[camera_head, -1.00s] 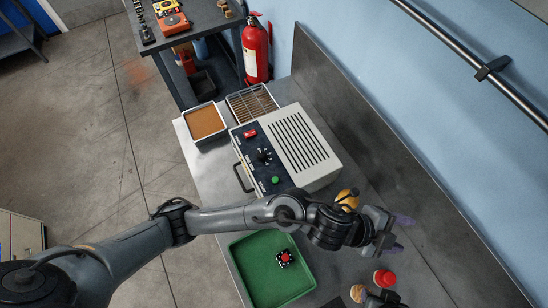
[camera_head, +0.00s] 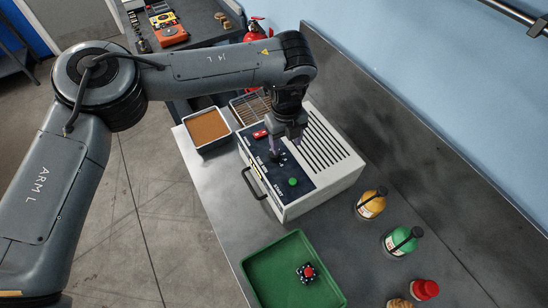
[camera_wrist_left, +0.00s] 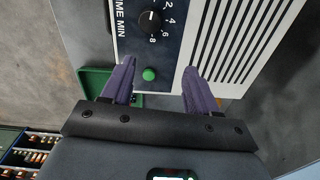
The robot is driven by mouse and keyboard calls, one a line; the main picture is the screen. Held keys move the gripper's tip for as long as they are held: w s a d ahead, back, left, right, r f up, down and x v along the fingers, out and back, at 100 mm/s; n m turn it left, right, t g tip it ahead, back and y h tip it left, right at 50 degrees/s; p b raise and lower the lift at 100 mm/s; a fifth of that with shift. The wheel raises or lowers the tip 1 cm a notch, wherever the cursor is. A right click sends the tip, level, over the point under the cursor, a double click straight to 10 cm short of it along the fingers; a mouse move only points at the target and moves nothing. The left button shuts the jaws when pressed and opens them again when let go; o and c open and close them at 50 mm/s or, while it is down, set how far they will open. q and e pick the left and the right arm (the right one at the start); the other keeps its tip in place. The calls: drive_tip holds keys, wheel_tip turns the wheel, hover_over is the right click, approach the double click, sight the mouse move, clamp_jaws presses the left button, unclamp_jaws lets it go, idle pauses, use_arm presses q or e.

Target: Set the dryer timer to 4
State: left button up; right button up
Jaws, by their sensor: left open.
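The dryer (camera_head: 345,168) is a white box with a slatted top and a dark blue control panel (camera_head: 302,199) on its left side. Its black timer knob (camera_wrist_left: 150,22) shows in the left wrist view beside "TIME MIN" and printed numbers 2, 4, 6 and 8. I cannot tell surely which number its white mark meets. My left gripper (camera_head: 286,149) is over the panel, its purple fingers partly hiding the knob area in the head view. In the left wrist view the fingers (camera_wrist_left: 159,66) are apart and empty, with the knob beyond them. My right gripper is out of view.
A green button (camera_head: 293,182) and a red switch (camera_head: 260,134) are on the panel. A dryer handle (camera_head: 254,184) sticks out left. A tan tray (camera_head: 206,127), green tray (camera_head: 262,279), yellow bottle (camera_head: 371,204) and green bottle (camera_head: 401,241) stand around.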

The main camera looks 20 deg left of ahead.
use_arm(q)
drive_tip(key=a+r+n, duration=0.1)
drive_tip(key=a+r, duration=0.1)
drive_tip(key=a, duration=0.2)
drive_tip(key=f, duration=1)
drive_tip(key=shift+w+d+f+p, duration=0.1)
drive_tip(key=shift+w+d+p, duration=0.1)
drive_tip(key=shift+w+p, duration=0.15)
drive_tip(key=c, duration=1)
drive_tip(key=shift+c, duration=0.2)
